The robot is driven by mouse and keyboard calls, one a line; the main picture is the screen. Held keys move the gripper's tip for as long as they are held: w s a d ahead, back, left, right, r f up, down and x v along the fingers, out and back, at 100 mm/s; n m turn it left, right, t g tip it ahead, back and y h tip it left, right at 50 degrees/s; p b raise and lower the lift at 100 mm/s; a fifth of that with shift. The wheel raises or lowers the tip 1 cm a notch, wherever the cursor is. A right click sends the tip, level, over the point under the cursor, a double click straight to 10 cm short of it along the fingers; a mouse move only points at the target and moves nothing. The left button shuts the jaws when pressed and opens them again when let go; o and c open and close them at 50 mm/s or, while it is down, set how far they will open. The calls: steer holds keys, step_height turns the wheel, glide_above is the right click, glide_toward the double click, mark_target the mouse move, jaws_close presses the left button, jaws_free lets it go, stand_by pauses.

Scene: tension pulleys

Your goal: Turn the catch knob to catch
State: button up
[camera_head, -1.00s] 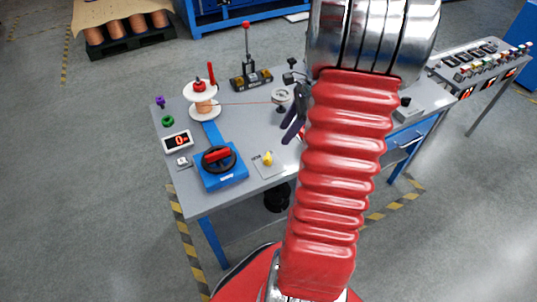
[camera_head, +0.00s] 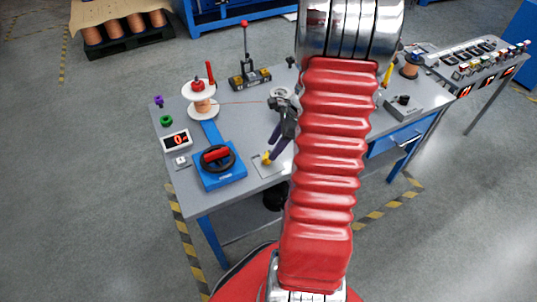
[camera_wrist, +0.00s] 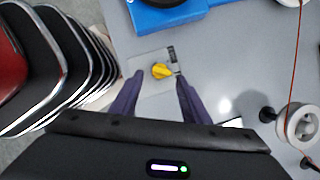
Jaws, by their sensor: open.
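The catch knob (camera_head: 267,157) is a small yellow knob on a grey plate at the table's front edge. In the wrist view the knob (camera_wrist: 161,71) lies just beyond my fingertips, in line with the gap between them. The plate (camera_wrist: 150,57) carries a small dark label beside the knob, too small to read. My gripper (camera_head: 272,154) has dark purple fingers and points down at the knob. In the wrist view my gripper (camera_wrist: 156,78) is open and empty. I cannot tell whether the fingers touch the knob.
A blue box with a black handwheel (camera_head: 219,158) stands left of the knob. Behind are a wire spool (camera_head: 201,107), a lever unit (camera_head: 247,72) and a pulley (camera_wrist: 299,126). A thin red wire (camera_wrist: 297,50) runs to the pulley. A red digital display (camera_head: 177,141) sits at the left.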

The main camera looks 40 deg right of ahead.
mark_target(268, 155)
steer(key=shift+x, duration=2.55)
steer(key=shift+c, duration=0.3)
steer(key=shift+s+a, duration=0.1)
steer(key=c, duration=0.8)
